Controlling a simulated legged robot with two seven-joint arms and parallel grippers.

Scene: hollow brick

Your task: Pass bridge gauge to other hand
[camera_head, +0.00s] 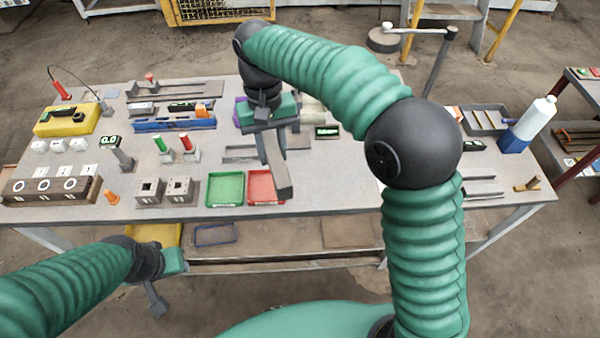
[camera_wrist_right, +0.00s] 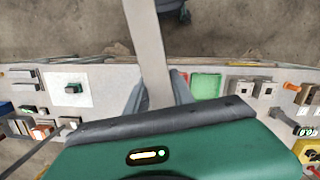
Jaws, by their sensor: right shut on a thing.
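A long flat grey bar, seemingly the bridge gauge (camera_head: 276,170), hangs slanted from my right gripper (camera_head: 266,128) above the table, its lower end in front of the red tray. In the right wrist view the gauge (camera_wrist_right: 148,45) runs from between the fingers of my right gripper (camera_wrist_right: 158,95) out past the table edge. The right gripper is shut on it. My left gripper (camera_head: 156,298) is low at the left, in front of the table's front edge and well apart from the gauge. Its fingers are small and dark, and their opening is unclear.
The table (camera_head: 330,190) holds a green tray (camera_head: 225,188), a red tray (camera_head: 262,187), grey socket blocks (camera_head: 165,190), a brown gauge block (camera_head: 50,188) and a blue-and-white bottle (camera_head: 528,125). A shelf (camera_head: 280,257) lies below. The space before the table between my arms is free.

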